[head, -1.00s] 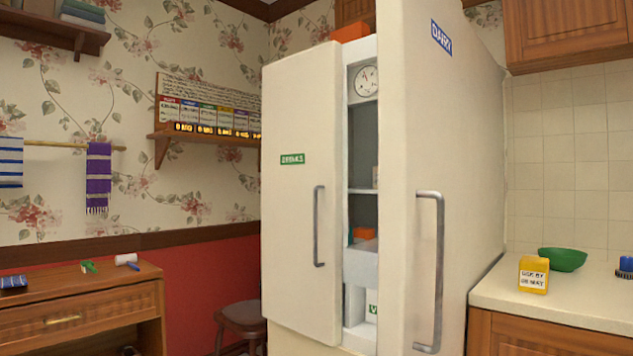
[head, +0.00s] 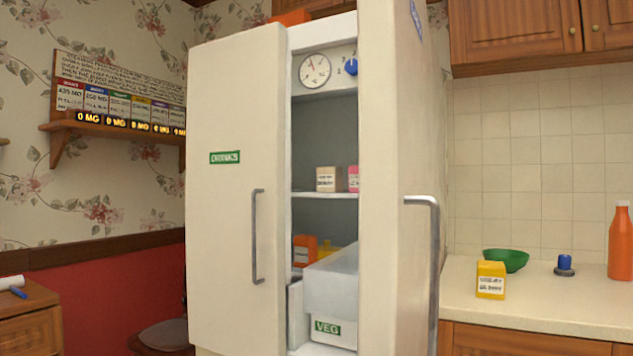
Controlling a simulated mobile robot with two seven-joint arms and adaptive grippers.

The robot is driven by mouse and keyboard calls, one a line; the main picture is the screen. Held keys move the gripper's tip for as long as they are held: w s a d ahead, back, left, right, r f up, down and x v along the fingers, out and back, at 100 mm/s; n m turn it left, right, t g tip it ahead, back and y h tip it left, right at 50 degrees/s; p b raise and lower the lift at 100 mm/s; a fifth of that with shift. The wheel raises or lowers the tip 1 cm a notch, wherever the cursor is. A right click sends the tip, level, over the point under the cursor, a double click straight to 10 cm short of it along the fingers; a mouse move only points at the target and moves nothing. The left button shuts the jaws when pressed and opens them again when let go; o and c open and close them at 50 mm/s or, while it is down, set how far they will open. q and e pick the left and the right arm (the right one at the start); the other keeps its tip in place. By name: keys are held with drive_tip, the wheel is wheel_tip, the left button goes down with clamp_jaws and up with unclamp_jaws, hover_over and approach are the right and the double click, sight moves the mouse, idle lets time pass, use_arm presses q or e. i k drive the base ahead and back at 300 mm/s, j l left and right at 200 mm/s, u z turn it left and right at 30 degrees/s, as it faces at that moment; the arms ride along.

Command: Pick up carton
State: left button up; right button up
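No item is plainly marked as the carton. Inside the partly open fridge, a small cream box with a label (head: 329,179) and a pink one (head: 353,178) stand on the middle shelf. Lower down are an orange item (head: 305,249) and a yellow item (head: 323,252), partly hidden by a pale drawer. A yellow box with a label (head: 491,280) stands on the counter at the right. Neither of my grippers is in view.
The fridge's left door (head: 222,210) and right door (head: 396,130) stand ajar with a gap between them. A white bin marked VEG (head: 337,333) sits low inside. A green bowl (head: 507,260) and an orange bottle (head: 620,245) stand on the counter (head: 550,318).

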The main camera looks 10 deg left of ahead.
sight(330, 179)
drive_tip(key=i+j, duration=0.35)
drive_tip(key=j, duration=0.15)
drive_tip(key=i+j, duration=0.35)
drive_tip(key=j, duration=0.15)
drive_tip(key=z, duration=1)
